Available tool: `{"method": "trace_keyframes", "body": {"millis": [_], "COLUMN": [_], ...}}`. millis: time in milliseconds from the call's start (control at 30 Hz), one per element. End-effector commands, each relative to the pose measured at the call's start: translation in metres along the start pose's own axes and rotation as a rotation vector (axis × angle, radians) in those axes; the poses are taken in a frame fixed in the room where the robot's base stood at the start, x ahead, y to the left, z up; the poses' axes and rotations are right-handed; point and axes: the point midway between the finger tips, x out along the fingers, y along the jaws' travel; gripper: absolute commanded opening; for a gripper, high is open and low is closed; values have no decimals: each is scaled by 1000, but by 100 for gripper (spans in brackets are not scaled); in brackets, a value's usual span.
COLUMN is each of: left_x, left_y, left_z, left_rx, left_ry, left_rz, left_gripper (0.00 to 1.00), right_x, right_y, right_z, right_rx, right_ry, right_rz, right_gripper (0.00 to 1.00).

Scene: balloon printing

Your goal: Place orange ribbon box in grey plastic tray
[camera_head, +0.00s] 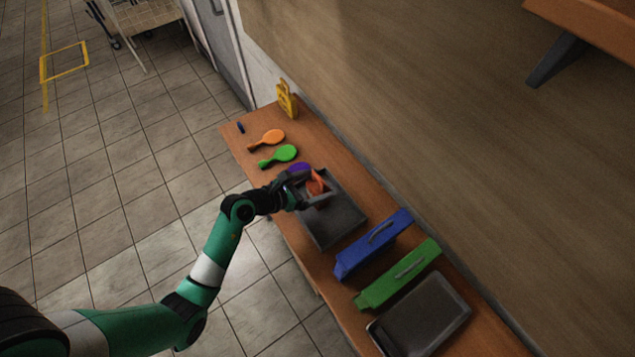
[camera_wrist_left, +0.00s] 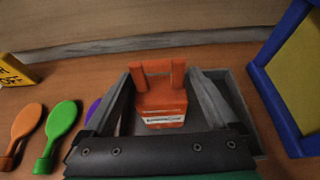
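The orange ribbon box (camera_head: 316,183) is small, with a pale label on its front. It is at the far end of the grey plastic tray (camera_head: 336,222), within or just above it; I cannot tell if it rests on the floor. My left gripper (camera_head: 313,190) reaches over the tray, and its fingers close on the box from both sides. In the left wrist view the box (camera_wrist_left: 162,100) sits between the two fingertips, with the tray walls (camera_wrist_left: 236,98) around it. My right gripper is not in view.
Orange (camera_head: 268,138), green (camera_head: 280,155) and purple (camera_head: 299,168) paddles lie beyond. A yellow sign (camera_head: 287,98) stands at the far end.

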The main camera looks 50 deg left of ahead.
Motion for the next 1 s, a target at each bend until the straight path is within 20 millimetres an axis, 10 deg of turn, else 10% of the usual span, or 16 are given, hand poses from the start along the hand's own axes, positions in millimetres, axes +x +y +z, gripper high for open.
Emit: {"method": "trace_keyframes", "body": {"millis": [367, 1000], "left_x": [-8, -121], "left_y": [1, 0], "left_z": [4, 3], "left_rx": [-1, 0], "left_ry": [-1, -1], "left_rz": [2, 1], "left_gripper": [100, 100], "right_x": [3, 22], "right_y": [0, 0], "right_z": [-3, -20], "right_rx": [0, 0], "right_ry": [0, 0], "right_rz": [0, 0], "right_gripper": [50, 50]}}
